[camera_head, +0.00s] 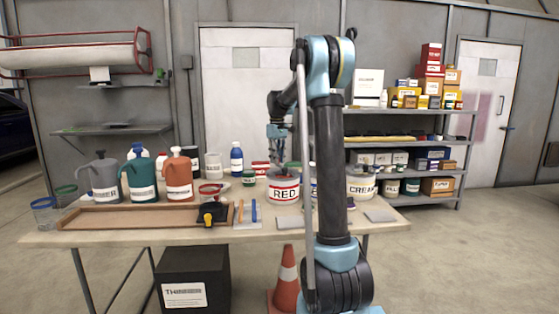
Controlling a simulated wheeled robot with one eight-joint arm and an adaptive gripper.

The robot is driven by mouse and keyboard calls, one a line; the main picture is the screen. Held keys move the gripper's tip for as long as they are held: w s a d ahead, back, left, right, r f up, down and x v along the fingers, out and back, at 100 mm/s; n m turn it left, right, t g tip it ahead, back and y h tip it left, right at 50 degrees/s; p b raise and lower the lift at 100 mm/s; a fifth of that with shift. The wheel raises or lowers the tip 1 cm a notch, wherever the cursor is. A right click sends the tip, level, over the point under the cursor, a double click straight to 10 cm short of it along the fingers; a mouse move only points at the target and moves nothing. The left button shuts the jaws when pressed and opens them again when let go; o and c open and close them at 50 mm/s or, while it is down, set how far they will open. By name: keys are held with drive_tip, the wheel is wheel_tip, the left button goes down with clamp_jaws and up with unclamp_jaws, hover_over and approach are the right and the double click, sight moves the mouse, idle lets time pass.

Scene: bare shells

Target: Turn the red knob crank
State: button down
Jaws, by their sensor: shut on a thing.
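A white can labelled RED (284,195) stands on the workbench, near its middle, with a reddish band at its rim. My gripper (279,158) points down just above this can, to the left of my arm's upright link. It is shut on the crank's knob over the can top. The crank and knob are small and mostly hidden by the fingers, so the crank's angle cannot be made out.
The workbench (140,236) holds grey, teal and orange jugs (180,176) at left, a wooden tray (120,222) and a CREAM can (360,188) to the right. A traffic cone (288,275) and a black box (192,275) are below. Loaded shelves stand behind.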

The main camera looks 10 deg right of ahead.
drive_tip(key=shift+s+a+n, duration=0.15)
drive_tip(key=shift+a+n, duration=0.15)
drive_tip(key=shift+n, duration=0.6)
drive_tip(key=c, duration=1.4)
unclamp_jaws()
wheel_tip(320, 180, up, 12)
drive_tip(key=shift+f, duration=0.1)
